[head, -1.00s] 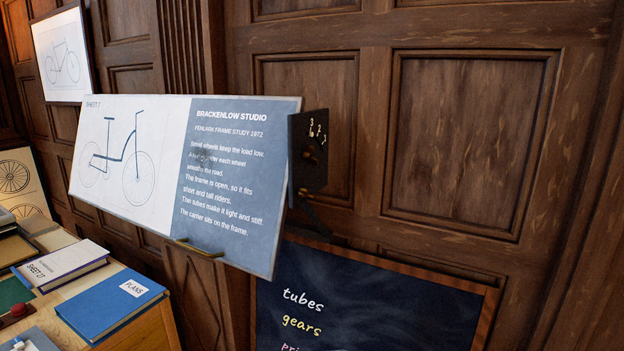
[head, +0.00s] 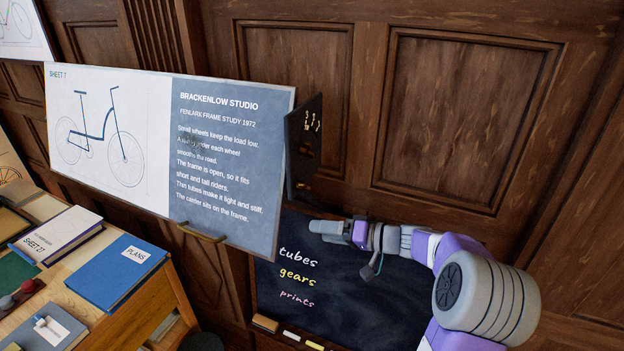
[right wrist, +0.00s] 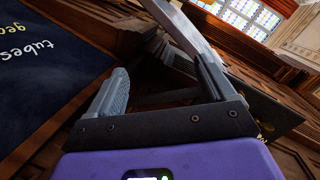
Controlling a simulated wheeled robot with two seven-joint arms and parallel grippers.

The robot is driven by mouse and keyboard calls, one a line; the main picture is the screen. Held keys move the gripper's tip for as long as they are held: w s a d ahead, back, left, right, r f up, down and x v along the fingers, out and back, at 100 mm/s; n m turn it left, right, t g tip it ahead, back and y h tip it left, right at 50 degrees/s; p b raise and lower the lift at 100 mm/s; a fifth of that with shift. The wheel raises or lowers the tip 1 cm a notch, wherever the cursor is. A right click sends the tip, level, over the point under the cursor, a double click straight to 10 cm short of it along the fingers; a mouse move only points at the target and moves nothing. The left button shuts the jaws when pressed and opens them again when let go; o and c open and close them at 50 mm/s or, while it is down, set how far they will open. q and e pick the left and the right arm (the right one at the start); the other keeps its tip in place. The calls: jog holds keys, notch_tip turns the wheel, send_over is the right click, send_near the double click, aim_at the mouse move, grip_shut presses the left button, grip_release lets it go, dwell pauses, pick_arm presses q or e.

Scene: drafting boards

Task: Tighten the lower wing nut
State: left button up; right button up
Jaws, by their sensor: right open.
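The tilted drafting board (head: 120,140) carries a bicycle drawing and a text panel. A dark numbered plate (head: 303,120) is at its right edge. Small brass fittings sit on that side, an upper one (head: 305,150) and a lower one (head: 303,186). They are too small for me to make out their wings. My right gripper (head: 318,228) is below and slightly right of the lower fitting, pointing left and apart from it. In the right wrist view the fingers of my right gripper (right wrist: 155,75) are spread, with no wing nut visible between them. My left gripper is not in view.
A chalkboard (head: 345,290) with written words is behind and below my right gripper. A dark support arm (head: 322,202) runs just above the gripper. A desk (head: 150,300) with a blue book (head: 115,272) stands at the left. Wood panelling (head: 460,120) is behind.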

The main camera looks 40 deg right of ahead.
aim_at(309, 188)
notch_tip(309, 188, up, 11)
jog(key=s+d+n+t+p, duration=0.1)
jog(key=s+d+n+t, duration=0.1)
jog(key=p+x, duration=0.1)
jog(key=x, duration=0.6)
jog(key=shift+w+r+p, duration=0.1)
jog(key=shift+w+p, duration=0.2)
jog(key=shift+p, duration=0.1)
jog(key=shift+c, duration=0.5)
jog(key=c, duration=1)
